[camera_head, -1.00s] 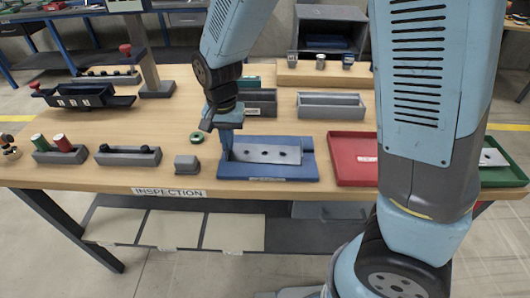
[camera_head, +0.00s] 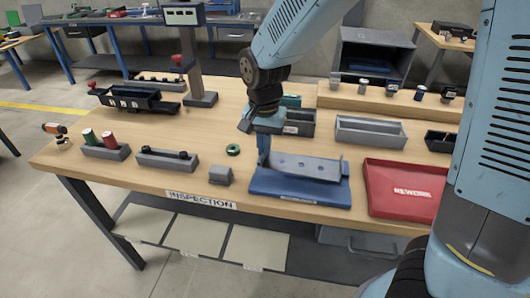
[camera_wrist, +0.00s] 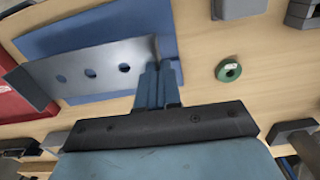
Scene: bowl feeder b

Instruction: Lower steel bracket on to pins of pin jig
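The steel bracket (camera_head: 312,167) is a grey plate with a row of holes. It is over the blue pin jig (camera_head: 300,190) on the wooden bench. My gripper (camera_head: 264,152) points down at the bracket's left end. In the wrist view, my gripper's fingers (camera_wrist: 157,72) are close together on the bracket's end, and the bracket (camera_wrist: 95,70) reaches left from them over the blue jig (camera_wrist: 60,38), at a slight angle to it. Three holes show. The pins are hidden, and I cannot tell whether the bracket touches the jig.
A green ring (camera_head: 233,150) and a small grey block (camera_head: 220,175) lie left of the jig. A red REWORK tray (camera_head: 405,190) stands close on its right. Grey bins (camera_head: 370,131) stand behind. A narrow strip of bare bench runs in front.

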